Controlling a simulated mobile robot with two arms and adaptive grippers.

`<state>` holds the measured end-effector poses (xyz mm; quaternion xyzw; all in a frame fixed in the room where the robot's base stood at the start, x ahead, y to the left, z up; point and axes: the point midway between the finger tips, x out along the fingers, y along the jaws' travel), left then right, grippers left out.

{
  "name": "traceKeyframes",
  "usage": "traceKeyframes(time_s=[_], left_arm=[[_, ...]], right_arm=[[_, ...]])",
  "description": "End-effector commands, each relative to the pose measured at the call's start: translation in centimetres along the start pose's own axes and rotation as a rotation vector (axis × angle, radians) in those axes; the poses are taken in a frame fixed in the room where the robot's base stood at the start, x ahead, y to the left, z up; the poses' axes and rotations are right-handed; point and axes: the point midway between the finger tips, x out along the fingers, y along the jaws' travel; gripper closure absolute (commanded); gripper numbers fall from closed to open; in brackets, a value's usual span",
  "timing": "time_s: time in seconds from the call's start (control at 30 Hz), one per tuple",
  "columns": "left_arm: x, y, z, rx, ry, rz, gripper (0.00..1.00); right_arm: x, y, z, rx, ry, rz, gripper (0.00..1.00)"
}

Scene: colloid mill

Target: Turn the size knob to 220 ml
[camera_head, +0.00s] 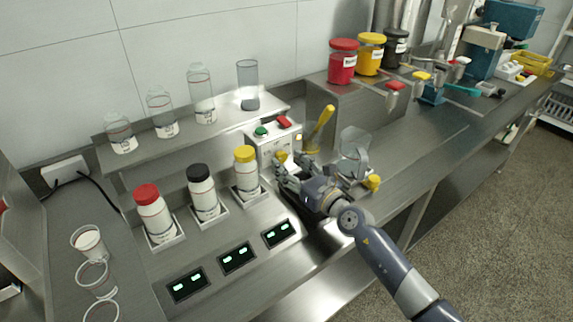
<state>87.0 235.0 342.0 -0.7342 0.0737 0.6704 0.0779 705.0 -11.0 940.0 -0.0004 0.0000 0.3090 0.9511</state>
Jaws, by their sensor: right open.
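A small control box (262,148) with a green button (261,132) and a red button (284,122) stands in the middle of the bench. A yellow knob (281,157) shows on its front, just behind my right gripper. Another yellow knob (373,183) sits low at the right, beside a clear guard. I cannot read which is the size knob or any 220 ml mark. My right gripper (287,173) is open, its fingers pointing left close to the box's knob; I cannot tell whether they touch it. My left gripper is out of view.
Bottles with red (146,194), black (198,173) and yellow (244,154) caps stand in trays left of the gripper. Lit displays (237,258) lie in front. A yellow-handled tool (324,118) stands behind. Empty glassware lines the back shelf. Coloured jars (343,62) stand at the back right.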

Motion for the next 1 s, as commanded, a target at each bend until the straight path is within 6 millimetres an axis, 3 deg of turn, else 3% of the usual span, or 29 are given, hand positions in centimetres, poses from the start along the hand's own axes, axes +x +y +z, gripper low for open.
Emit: traceKeyframes(time_s=[0.2, 0.5, 0.7, 1.0], left_arm=[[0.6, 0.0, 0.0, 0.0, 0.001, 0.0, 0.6], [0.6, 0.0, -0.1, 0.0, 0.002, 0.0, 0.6], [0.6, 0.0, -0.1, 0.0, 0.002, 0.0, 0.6], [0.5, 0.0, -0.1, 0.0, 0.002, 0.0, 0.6]], right_arm=[[1.7, 0.0, -0.1, 0.0, 0.0, 0.001, 0.51], [1.8, 0.0, 0.0, 0.001, 0.001, 0.0, 0.51], [1.8, 0.0, 0.0, 0.001, 0.001, 0.0, 0.96], [1.8, 0.0, 0.0, 0.017, 0.001, 0.0, 0.96]])
